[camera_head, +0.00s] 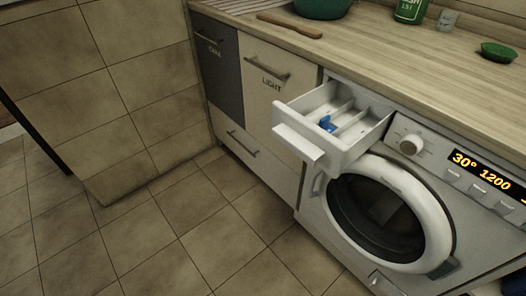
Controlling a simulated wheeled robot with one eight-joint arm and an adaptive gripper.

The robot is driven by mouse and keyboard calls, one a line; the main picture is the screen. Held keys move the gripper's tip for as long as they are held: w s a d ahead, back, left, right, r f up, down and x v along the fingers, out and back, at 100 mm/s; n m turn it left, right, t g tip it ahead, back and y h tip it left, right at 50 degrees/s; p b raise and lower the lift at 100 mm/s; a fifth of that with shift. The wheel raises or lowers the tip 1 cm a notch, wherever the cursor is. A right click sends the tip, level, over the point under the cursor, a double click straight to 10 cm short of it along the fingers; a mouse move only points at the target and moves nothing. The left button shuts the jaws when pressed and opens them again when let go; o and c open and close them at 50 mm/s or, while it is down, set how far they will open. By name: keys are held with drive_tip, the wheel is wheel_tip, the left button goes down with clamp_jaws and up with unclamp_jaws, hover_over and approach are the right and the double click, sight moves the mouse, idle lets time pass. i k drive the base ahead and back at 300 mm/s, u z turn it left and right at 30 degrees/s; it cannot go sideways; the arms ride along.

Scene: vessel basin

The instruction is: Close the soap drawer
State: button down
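The white soap drawer (298,135) sticks well out of the upper left of the washing machine (312,208), in the middle of the head view. It is open, and its inner compartments and a small blue piece (327,124) inside them show. Its front carries a ledge-like handle and faces down and to the left. The machine's round door (437,222) sits below and to the right of the drawer and looks shut. My gripper is not in view.
A wooden worktop (400,55) runs above the machine, with a green bottle (408,10), a clear glass (447,19), a green dish (498,51) and a wooden utensil (290,25). Shut cabinets (262,95) stand to the left. The tiled floor (190,235) before the drawer is clear.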

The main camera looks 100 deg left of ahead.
sight(359, 120)
drive_tip(key=u, duration=3.9)
drive_tip(key=k, duration=0.5)
drive_tip(key=z, duration=0.6)
drive_tip(key=i, duration=0.45)
drive_tip(key=u, duration=0.3)
